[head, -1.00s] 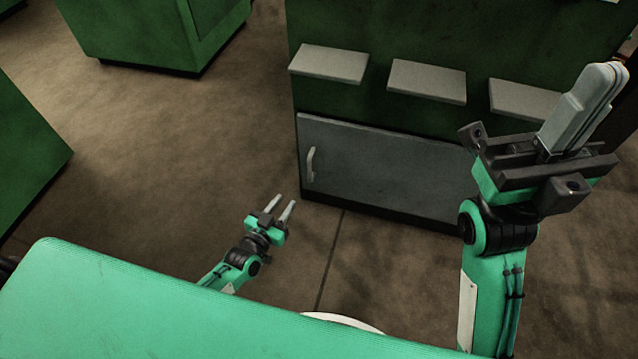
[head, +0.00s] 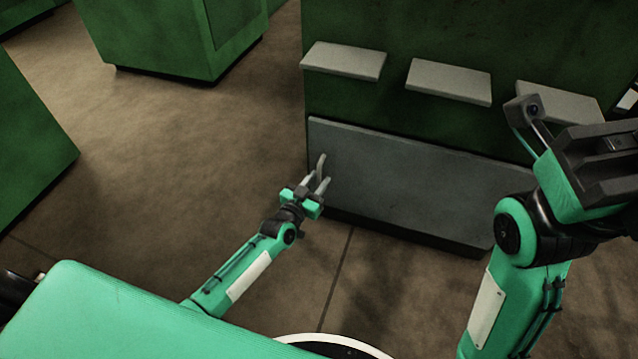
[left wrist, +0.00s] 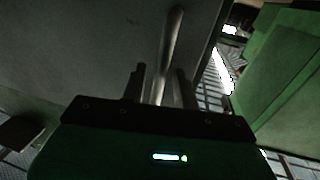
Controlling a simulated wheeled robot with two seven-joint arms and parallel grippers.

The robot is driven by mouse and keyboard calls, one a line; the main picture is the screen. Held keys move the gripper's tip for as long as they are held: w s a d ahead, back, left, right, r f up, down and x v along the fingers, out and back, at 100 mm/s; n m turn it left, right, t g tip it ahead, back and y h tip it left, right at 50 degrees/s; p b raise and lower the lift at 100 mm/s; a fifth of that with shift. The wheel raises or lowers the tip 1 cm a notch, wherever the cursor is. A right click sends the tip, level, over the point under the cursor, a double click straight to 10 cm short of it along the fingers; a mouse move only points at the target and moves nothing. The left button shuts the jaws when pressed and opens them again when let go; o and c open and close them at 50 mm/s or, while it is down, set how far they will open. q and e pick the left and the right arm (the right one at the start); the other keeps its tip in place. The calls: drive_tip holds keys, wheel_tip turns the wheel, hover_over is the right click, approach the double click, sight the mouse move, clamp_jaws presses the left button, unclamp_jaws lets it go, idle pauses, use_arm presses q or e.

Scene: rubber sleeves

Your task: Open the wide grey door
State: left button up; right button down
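The wide grey door (head: 420,190) is a flat panel low on the green cabinet and looks closed. Its light bar handle (head: 321,165) stands upright near the door's left edge. My left gripper (head: 317,184) is at the handle, with its fingers apart. In the left wrist view the handle (left wrist: 172,45) runs down between the two fingers (left wrist: 158,88), with a gap visible beside it; I cannot tell whether they touch it. My right gripper (head: 605,165) is raised at the right edge, partly cut off, and its fingertips are out of the picture.
Three grey shelves (head: 448,82) jut out from the green cabinet above the door. Another green cabinet (head: 175,40) stands at the back left and a green block (head: 30,140) at the left edge. The brown floor (head: 190,160) between them is clear.

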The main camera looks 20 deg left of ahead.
use_arm(q)
drive_tip(key=shift+w+d, duration=0.1)
drive_tip(key=shift+w, duration=0.5)
clamp_jaws()
drive_tip(key=shift+s, duration=0.15)
